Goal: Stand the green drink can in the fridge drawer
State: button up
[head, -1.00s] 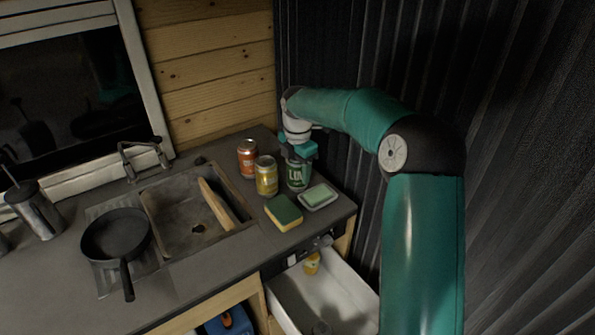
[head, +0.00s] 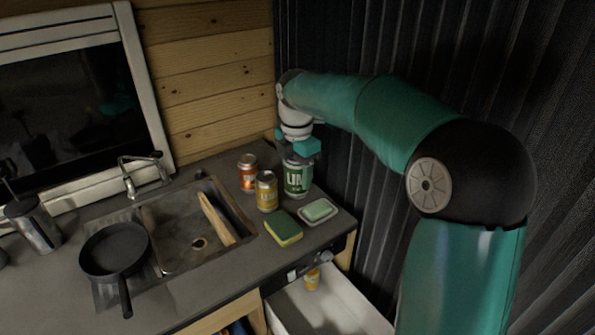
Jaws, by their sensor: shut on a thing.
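The green drink can (head: 297,181) is upright at the back right of the counter, with white letters on its side. My gripper (head: 300,160) points down from above and is shut on the can's top; the fingertips are partly hidden. I cannot tell for sure whether the can's base is clear of the counter. The fridge drawer (head: 338,302) is pulled open below the counter's front edge, with white walls. A small orange-yellow item (head: 312,279) stands inside near its back.
An orange can (head: 248,172) and a yellow can (head: 266,192) stand left of the green can. A sponge (head: 283,228) and a soap dish (head: 331,219) lie in front. The sink (head: 165,232) and a black pan (head: 114,250) are further left. A corrugated dark wall rises at right.

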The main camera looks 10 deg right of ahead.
jog(key=s+a+r, duration=0.1)
jog(key=s+r, duration=0.1)
jog(key=s, duration=0.3)
jog(key=shift+s+a+r, duration=0.15)
jog(key=shift+s+r, duration=0.1)
jog(key=shift+s, duration=0.05)
